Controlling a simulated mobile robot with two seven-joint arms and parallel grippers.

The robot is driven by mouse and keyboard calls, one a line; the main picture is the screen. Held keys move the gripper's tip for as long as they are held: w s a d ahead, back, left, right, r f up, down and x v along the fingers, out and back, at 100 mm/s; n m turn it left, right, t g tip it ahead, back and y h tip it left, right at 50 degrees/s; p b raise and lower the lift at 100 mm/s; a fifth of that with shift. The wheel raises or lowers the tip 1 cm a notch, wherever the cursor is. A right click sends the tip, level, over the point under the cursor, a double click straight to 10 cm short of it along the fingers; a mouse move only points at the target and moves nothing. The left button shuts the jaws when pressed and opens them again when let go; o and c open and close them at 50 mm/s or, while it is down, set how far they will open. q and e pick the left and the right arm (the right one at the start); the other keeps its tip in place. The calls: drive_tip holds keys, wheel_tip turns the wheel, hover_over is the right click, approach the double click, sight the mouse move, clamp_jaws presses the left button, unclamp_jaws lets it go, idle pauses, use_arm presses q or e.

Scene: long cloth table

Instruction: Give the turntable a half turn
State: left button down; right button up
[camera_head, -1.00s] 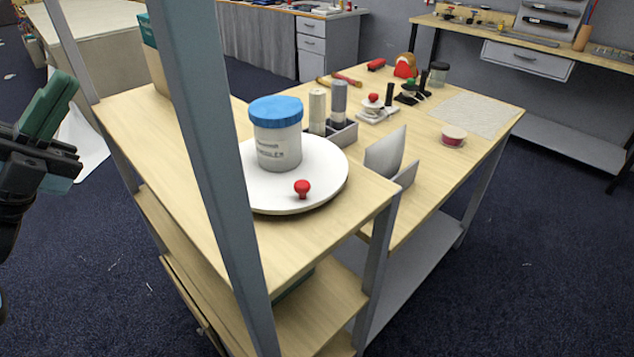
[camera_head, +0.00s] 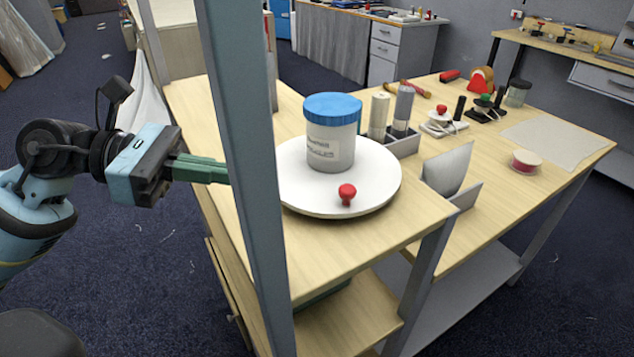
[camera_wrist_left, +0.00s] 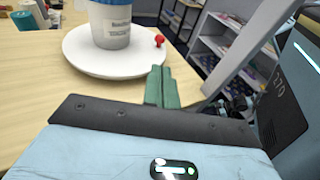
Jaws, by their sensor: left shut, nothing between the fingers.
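The white round turntable (camera_head: 300,190) lies on the wooden shelf top, with a red knob (camera_head: 347,193) near its front rim. A white tub with a blue lid (camera_head: 331,135) stands on it. In the left wrist view the turntable (camera_wrist_left: 90,62), knob (camera_wrist_left: 159,41) and tub (camera_wrist_left: 110,28) also show. My left gripper (camera_head: 222,172) has green fingers, shut and empty, left of the turntable and apart from it; its tips are partly hidden behind the grey post. In the left wrist view the fingers (camera_wrist_left: 160,72) point toward the turntable's near edge. My right gripper is not in view.
A grey upright post (camera_head: 245,180) stands between the head camera and the shelf, beside my left gripper. A grey holder with cylinders (camera_head: 403,138) and a grey rack (camera_head: 455,185) stand right of the turntable. The wood in front of the turntable is clear.

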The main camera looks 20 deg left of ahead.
sight(315, 204)
use_arm(q)
drive_tip(key=p+x, duration=0.1)
drive_tip(key=x, duration=0.3)
drive_tip(key=p+x, duration=0.1)
drive_tip(key=x, duration=0.3)
drive_tip(key=p+x, duration=0.1)
drive_tip(key=x, duration=0.3)
drive_tip(key=shift+r+p, duration=0.3)
drive_tip(key=shift+w+d+f, duration=0.25)
drive_tip(key=shift+d+f, duration=0.05)
drive_tip(key=shift+d, duration=0.2)
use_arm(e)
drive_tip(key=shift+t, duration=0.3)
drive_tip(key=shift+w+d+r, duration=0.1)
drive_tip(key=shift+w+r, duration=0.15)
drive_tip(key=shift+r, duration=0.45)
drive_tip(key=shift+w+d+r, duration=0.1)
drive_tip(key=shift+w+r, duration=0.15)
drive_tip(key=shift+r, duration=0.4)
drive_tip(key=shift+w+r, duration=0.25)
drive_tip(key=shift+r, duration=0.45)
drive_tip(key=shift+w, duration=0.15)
